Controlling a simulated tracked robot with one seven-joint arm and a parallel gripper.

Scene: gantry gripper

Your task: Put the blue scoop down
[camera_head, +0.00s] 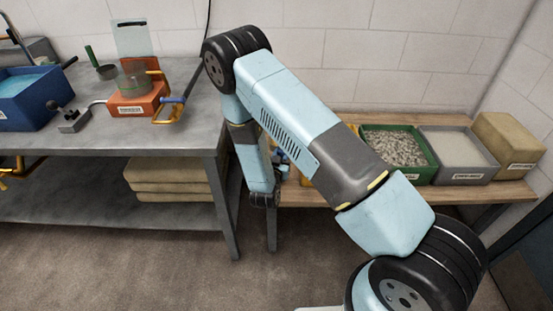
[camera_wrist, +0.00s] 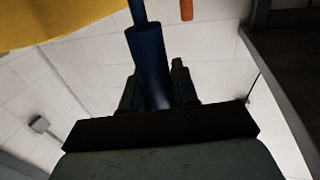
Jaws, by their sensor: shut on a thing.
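In the wrist view my gripper (camera_wrist: 155,85) is shut on the blue scoop (camera_wrist: 151,60) by its dark blue handle. The handle runs up and away from between the dark fingers. The scoop's bowl is not clearly seen. In the head view my gripper (camera_head: 284,166) is mostly hidden behind my arm, near the left end of the wooden bench (camera_head: 450,196). Small blue patches show there, but I cannot tell which belong to the scoop.
On the bench stand a green bin of gravel (camera_head: 434,167), a grey bin (camera_head: 455,174) and a tan block (camera_head: 510,142). A yellow surface (camera_wrist: 50,20) and an orange rod end (camera_wrist: 186,10) show close by. The metal table (camera_head: 190,125) at left holds an orange box (camera_head: 137,103) and a blue tray (camera_head: 25,112).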

